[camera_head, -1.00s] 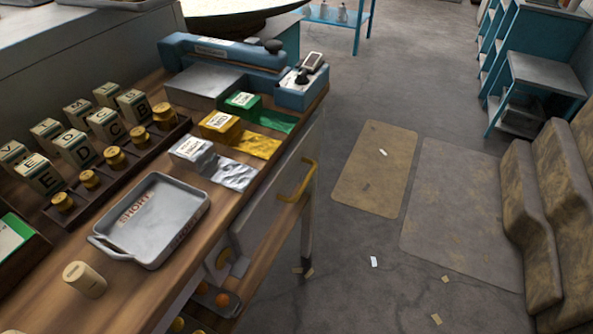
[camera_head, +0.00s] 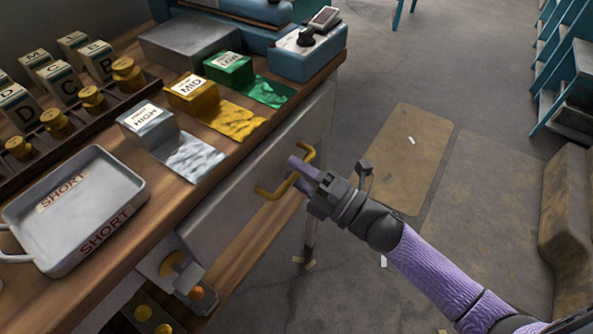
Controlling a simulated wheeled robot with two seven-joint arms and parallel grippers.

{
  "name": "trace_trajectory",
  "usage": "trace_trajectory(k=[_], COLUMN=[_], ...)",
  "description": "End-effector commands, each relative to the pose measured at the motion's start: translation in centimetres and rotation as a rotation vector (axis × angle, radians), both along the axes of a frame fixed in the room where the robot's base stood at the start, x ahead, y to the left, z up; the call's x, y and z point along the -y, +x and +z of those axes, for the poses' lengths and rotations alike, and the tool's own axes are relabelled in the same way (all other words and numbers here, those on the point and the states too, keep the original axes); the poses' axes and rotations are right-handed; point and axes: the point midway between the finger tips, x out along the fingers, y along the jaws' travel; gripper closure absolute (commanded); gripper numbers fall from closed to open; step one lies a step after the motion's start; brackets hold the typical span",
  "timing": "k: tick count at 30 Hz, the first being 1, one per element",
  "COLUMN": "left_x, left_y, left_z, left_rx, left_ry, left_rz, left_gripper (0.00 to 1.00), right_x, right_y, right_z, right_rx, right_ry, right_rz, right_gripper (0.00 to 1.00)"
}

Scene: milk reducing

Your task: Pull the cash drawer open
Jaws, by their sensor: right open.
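The cash drawer (camera_head: 222,214) has a pale grey front set under the wooden counter's front edge, and it looks closed. Its yellow bar handle (camera_head: 272,194) stands out from the front. My right gripper (camera_head: 298,171) comes in from the lower right, with its purple fingers at the handle's middle. The fingers are open and overlap the handle in the picture; I cannot tell whether they touch it or straddle it. My left gripper is not in view.
On the wooden counter (camera_head: 182,205) are a grey tray marked SHORT (camera_head: 85,200), silver, yellow (camera_head: 192,92) and green (camera_head: 228,68) boxes, and a blue device (camera_head: 305,58). Lettered blocks stand at the left. A lower shelf holds round items.

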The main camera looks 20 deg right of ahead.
Motion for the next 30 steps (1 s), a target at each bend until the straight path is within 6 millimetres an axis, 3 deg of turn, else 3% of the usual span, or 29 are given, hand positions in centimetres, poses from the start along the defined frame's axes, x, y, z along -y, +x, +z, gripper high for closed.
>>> trace_trajectory(k=[9, 16, 30], left_x=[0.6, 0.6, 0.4], left_y=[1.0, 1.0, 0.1], left_z=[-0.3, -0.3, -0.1], left_rx=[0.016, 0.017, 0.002], left_ry=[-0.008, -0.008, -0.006], left_rz=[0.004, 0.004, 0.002], left_gripper=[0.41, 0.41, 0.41], right_x=[-0.3, -0.2, -0.2], right_y=[0.4, 0.4, 0.3], right_z=[0.1, 0.1, 0.0], right_rx=[-0.002, -0.002, -0.003], right_ry=[0.000, 0.001, 0.001], right_rz=[-0.002, -0.002, -0.002], right_gripper=[0.51, 0.99, 1.00])
